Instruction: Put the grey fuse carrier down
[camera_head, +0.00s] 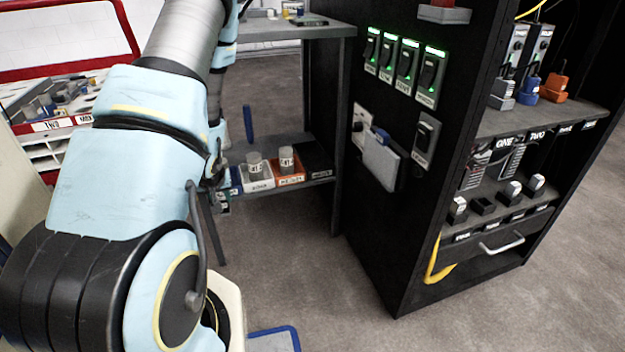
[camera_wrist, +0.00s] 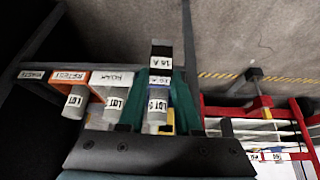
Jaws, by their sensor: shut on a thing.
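The grey fuse carrier (camera_wrist: 161,61) seems to be the small block with a "16 A" label and a dark end, beyond my fingertips in the wrist view. My gripper (camera_wrist: 161,88) has teal fingers on both sides of this line and is shut on it. The exact contact is hard to see. Behind it is a blue bin with a grey labelled cylinder (camera_wrist: 157,105). In the head view my arm hides most of the gripper, low beside the shelf with the bins.
A white bin (camera_head: 258,185) and an orange bin (camera_head: 291,180), each with a grey cylinder, stand on the low shelf, with a black bin to the right. A black cabinet (camera_head: 385,240) with switches stands further right. A red-framed rack (camera_wrist: 262,112) shows in the wrist view.

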